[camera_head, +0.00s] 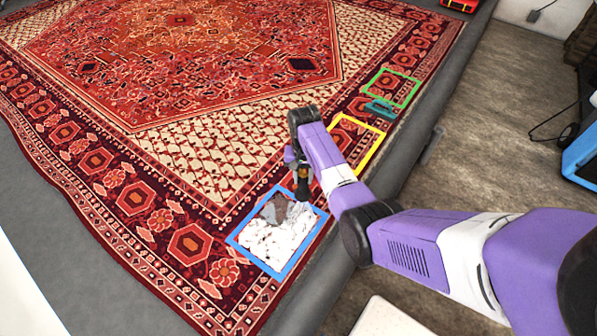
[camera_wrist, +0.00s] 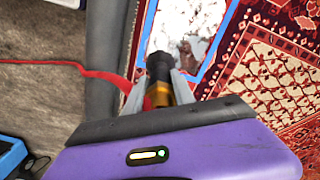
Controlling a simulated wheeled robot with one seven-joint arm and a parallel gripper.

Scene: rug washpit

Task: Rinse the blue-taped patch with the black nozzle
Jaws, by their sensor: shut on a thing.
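The blue-taped patch (camera_head: 262,246) is a blue tape square near the rug's lower edge in the head view. White foam covers most of it, with a grey-brown area at its upper part. It also shows in the wrist view (camera_wrist: 191,22), partly cut off by the top edge. My gripper (camera_head: 302,174) is over the patch's upper right edge in the head view. It is shut on the black nozzle (camera_wrist: 159,66), which has a brass-coloured body. The nozzle points toward the patch, apart from it as far as I can tell.
Yellow-taped (camera_head: 376,148) and green-taped (camera_head: 413,92) squares lie further up the rug's right border, with a teal object (camera_head: 380,108) between them. A red hose (camera_wrist: 85,70) runs from the nozzle across the grey pit edge. A blue container (camera_head: 581,160) stands at far right.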

